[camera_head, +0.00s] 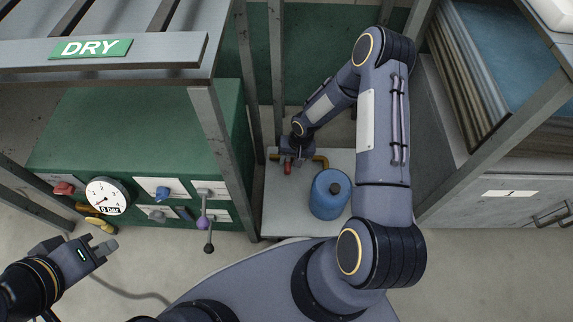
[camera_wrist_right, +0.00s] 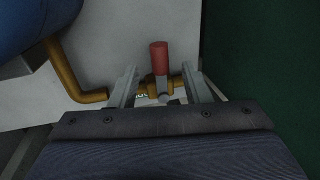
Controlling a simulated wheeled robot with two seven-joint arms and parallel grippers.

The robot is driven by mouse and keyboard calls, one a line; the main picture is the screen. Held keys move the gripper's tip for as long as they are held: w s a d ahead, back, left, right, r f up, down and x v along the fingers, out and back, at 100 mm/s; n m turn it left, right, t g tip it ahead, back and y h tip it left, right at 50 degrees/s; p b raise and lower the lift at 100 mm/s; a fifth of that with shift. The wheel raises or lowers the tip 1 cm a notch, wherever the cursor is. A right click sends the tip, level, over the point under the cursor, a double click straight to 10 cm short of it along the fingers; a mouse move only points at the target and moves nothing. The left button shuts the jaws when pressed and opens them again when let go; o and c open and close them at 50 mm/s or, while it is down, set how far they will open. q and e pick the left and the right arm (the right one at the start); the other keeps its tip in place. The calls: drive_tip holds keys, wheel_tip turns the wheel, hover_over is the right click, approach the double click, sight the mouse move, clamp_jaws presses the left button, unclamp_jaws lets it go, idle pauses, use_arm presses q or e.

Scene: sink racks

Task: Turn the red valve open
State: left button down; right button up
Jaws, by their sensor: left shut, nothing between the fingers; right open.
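The red valve handle (camera_head: 288,168) sits on a brass pipe (camera_head: 320,160) on the light low platform between the green cabinet and the right rack. In the right wrist view the red handle (camera_wrist_right: 159,57) points up, away from my gripper, with the brass valve body below it. My right gripper (camera_wrist_right: 160,82) is open, with one finger on each side of the handle; I cannot tell whether either touches it. In the head view my right gripper (camera_head: 294,152) is at the valve and partly covers it. My left gripper (camera_head: 108,247) is shut and empty at the lower left.
A blue tank (camera_head: 329,194) stands close to the valve; it also shows in the wrist view (camera_wrist_right: 30,25). The green cabinet (camera_head: 140,130) carries a gauge (camera_head: 107,197) reading 0 bar and several coloured handles. Metal rack posts (camera_head: 222,150) flank the valve space.

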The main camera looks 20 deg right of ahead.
sight(288, 167)
drive_tip(key=f, duration=0.1)
drive_tip(key=f+b, duration=0.1)
drive_tip(key=f, duration=0.2)
drive_tip(key=shift+w+a+f, duration=0.15)
drive_tip(key=shift+w+a, duration=0.05)
drive_tip(key=shift+a, duration=0.15)
clamp_jaws()
